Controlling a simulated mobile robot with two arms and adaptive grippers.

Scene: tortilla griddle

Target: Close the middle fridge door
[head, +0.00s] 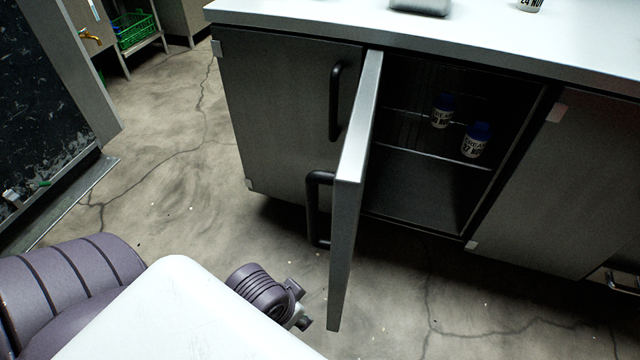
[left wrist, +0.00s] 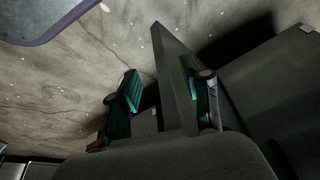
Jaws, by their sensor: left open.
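The middle fridge door (head: 352,190) stands wide open, its free edge towards me, with a black bar handle (head: 315,210) on its left face. Behind it the middle compartment (head: 410,190) is open. My left gripper (head: 306,322) is low, beside the lower free edge of the door, partly hidden by it. In the left wrist view my left gripper (left wrist: 166,98) is open, with teal-padded fingers apart and the door edge (left wrist: 178,80) showing between them. I cannot tell whether a finger touches the door. My right gripper is in neither view.
A closed left door (head: 280,110) and a closed right door (head: 560,180) flank the opening. Two blue-capped bottles (head: 441,112) (head: 476,141) stand on the inner shelf. The white counter (head: 300,20) is above. Cracked floor (head: 170,190) is clear on the left.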

